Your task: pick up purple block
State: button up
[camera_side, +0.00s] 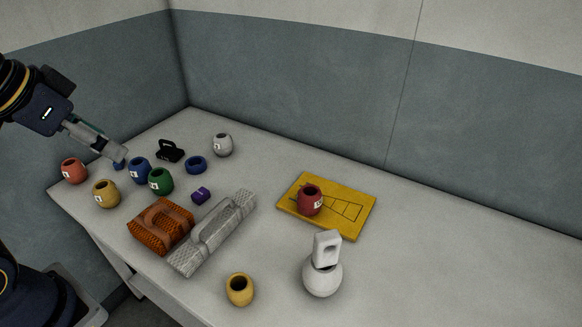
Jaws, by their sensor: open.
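The small purple block (201,195) lies on the white table, right of the green pot and just behind the grey handled block. My gripper (120,158) is at the upper left, above the table's left end. It is open and angled down to the right, well to the left of the purple block. A small blue object (119,165) shows just below the fingertips. I cannot tell whether they touch it.
An orange handled block (160,225) and grey handled block (214,234) lie in front. A yellow board (347,214) lies right. The far right table is clear.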

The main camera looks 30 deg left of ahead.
jog(key=w+a+r+m, duration=0.1)
jog(key=w+a+r, duration=0.15)
jog(key=w, duration=0.75)
jog(key=n+g, duration=0.1)
jog(key=g, duration=0.5)
send_over(200, 193)
jog(key=f, duration=3.5)
jog(key=shift+a, duration=0.2)
notch_tip(200, 193, down, 6)
jog(key=shift+d+r, duration=0.1)
jog(key=shift+r, duration=0.05)
jog(key=c, duration=1.2)
